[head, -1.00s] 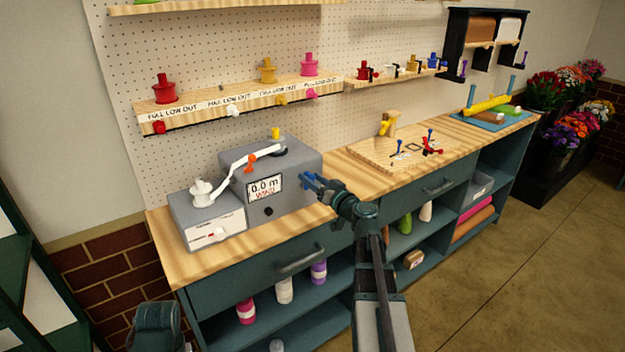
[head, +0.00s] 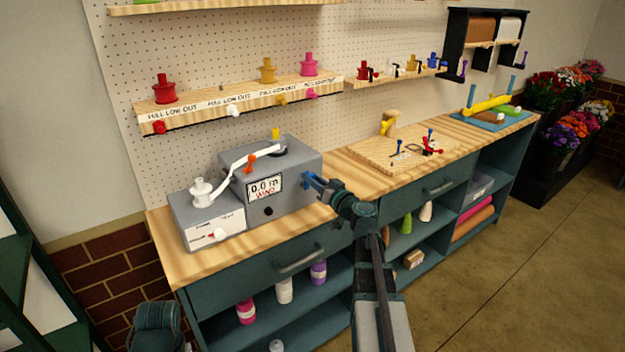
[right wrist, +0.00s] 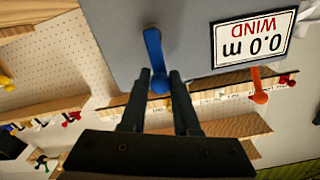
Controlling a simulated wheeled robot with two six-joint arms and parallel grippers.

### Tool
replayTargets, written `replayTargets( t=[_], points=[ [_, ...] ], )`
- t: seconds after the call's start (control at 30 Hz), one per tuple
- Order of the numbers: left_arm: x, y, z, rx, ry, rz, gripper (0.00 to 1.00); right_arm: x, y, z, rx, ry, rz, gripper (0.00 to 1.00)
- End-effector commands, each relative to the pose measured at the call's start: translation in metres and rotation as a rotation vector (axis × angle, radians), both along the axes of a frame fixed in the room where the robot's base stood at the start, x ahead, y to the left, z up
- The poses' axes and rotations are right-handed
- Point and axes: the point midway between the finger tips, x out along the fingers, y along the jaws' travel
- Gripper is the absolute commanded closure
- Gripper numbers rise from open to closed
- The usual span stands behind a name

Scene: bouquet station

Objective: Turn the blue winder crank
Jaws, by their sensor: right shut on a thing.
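In the head view the fingers partly hide the crank. My left gripper is not in view; part of my left arm shows at the lower left.
A white arm with an orange piece (head: 250,162) spans the winder and the lower grey box (head: 208,222). A wooden board (head: 400,156) with small coloured parts lies to the right. A shelf of spools (head: 240,95) hangs behind. The bench drawer handle (head: 300,260) sticks out below.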

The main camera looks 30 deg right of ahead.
Motion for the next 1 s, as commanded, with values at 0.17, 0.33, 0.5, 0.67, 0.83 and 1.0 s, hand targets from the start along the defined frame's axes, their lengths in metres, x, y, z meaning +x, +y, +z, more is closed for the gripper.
replayTargets(
  t=[0.17,0.33,0.5,0.67,0.83,1.0],
  points=[
    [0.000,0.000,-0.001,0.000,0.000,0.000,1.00,0.000,-0.002,-0.001,0.063,0.004,0.003,1.00],
    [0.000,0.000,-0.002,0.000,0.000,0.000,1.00,0.001,-0.008,-0.002,0.183,0.013,0.004,1.00],
    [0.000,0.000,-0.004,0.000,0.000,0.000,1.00,0.001,-0.015,-0.004,0.340,0.025,0.003,1.00],
    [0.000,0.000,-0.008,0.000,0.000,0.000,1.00,0.002,-0.021,-0.008,0.492,0.038,0.003,1.00],
    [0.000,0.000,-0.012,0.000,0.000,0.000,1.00,0.002,-0.027,-0.012,0.652,0.052,0.005,1.00],
    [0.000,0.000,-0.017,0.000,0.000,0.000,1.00,0.003,-0.032,-0.017,0.813,0.064,0.004,1.00]
  ],
)
